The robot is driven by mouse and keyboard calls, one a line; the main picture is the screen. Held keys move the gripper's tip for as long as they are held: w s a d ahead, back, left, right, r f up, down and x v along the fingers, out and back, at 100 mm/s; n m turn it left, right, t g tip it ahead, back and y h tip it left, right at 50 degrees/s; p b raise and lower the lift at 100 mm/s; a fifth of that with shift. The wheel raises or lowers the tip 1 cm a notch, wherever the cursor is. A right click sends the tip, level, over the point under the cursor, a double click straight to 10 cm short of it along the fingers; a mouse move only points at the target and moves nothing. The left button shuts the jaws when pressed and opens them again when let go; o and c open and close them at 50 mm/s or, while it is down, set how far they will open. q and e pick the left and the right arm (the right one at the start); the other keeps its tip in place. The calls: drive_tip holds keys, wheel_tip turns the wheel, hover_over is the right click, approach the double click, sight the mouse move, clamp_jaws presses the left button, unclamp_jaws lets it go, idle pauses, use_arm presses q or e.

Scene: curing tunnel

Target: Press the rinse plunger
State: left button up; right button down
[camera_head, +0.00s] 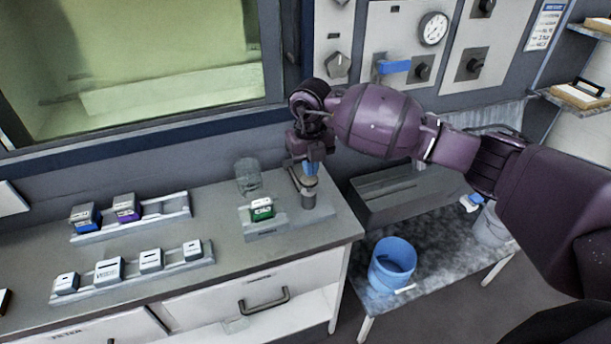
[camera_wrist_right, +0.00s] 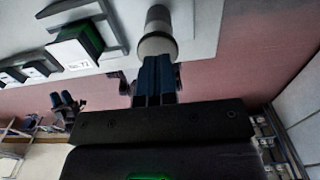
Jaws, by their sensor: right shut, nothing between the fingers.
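The rinse plunger appears to be the grey upright cylinder (camera_head: 308,194) near the right end of the counter. It stands beside a block with a green-and-white piece (camera_head: 261,209). My right gripper (camera_head: 310,170) points down, its blue fingers shut and empty at the top of the cylinder. In the right wrist view the shut fingers (camera_wrist_right: 156,68) meet the pale end of the cylinder (camera_wrist_right: 157,25); whether they press on it I cannot tell. A small pair of dark blue finger-like shapes, perhaps my left gripper (camera_wrist_right: 64,102), shows at that view's left. My left arm is not in the head view.
A clear glass (camera_head: 248,177) stands just left of the cylinder. Two racks (camera_head: 175,208) with small labelled blocks are on the counter's left. A blue bucket (camera_head: 392,264) is on the lower bench at right. Wall panels with knobs and a gauge (camera_head: 433,29) are behind my arm.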

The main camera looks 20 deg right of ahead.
drive_tip(key=shift+s+a+r+b, duration=0.1)
drive_tip(key=shift+r+b, duration=0.05)
drive_tip(key=shift+r, duration=0.45)
drive_tip(key=shift+a+r+b, duration=0.1)
drive_tip(key=shift+r+b, duration=0.05)
drive_tip(key=shift+r, duration=0.45)
use_arm(q)
drive_tip(key=shift+s+f+b, duration=0.1)
drive_tip(key=shift+f+b, duration=0.3)
drive_tip(key=shift+f, duration=0.25)
use_arm(e)
wheel_tip(320, 180, up, 8)
drive_tip(key=shift+d, duration=0.2)
drive_tip(key=shift+f, duration=0.1)
use_arm(q)
wheel_tip(320, 180, down, 7)
drive_tip(key=d+b, duration=0.2)
drive_tip(key=b, duration=0.4)
drive_tip(key=shift+w+g, duration=0.3)
use_arm(e)
drive_tip(key=shift+a+r, duration=0.25)
drive_tip(key=shift+r, duration=1.05)
